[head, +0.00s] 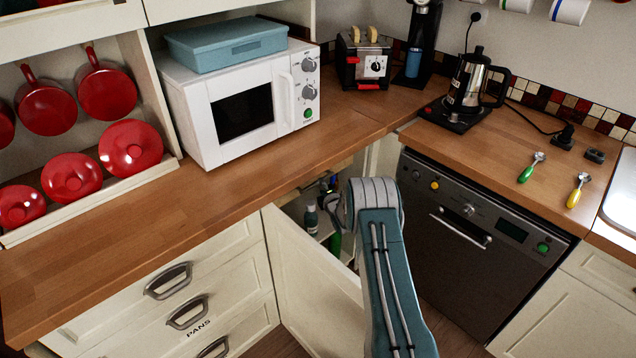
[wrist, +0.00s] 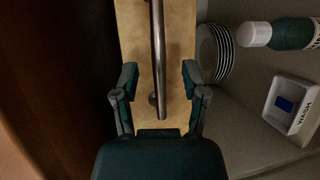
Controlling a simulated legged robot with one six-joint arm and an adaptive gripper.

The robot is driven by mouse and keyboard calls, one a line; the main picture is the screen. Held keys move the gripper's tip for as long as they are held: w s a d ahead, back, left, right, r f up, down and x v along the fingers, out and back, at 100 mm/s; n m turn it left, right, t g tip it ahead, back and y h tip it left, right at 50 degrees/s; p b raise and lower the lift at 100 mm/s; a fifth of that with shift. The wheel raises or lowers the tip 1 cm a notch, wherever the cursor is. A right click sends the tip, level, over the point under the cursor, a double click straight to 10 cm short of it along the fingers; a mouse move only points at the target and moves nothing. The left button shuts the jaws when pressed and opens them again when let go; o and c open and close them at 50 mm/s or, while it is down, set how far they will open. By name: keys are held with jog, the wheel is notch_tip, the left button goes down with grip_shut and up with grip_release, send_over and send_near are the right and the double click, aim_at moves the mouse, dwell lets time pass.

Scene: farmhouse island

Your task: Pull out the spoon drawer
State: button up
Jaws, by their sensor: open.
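A pale wooden front (wrist: 180,40) with a metal bar handle (wrist: 158,50) fills the middle of the wrist view. It looks like a drawer front; no spoon label is readable on it. My gripper (wrist: 159,78) is open, with one finger on each side of the bar and gaps between. I cannot tell how deep the bar sits between the fingers. In the head view my arm reaches into the open corner cabinet (head: 318,240), and it hides my gripper and the handle.
The cabinet door (head: 305,275) stands open, left of my arm. The dark dishwasher (head: 470,235) is to the right. The wooden worktop (head: 240,190) runs above. Beside the wooden front are stacked plates (wrist: 208,52), a white-capped bottle (wrist: 290,34) and a white box (wrist: 293,106).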

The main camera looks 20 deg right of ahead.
jog(key=shift+w+f, duration=0.2)
jog(key=shift+w, duration=0.95)
jog(key=shift+w+f, duration=0.2)
jog(key=shift+w, duration=0.9)
grip_shut()
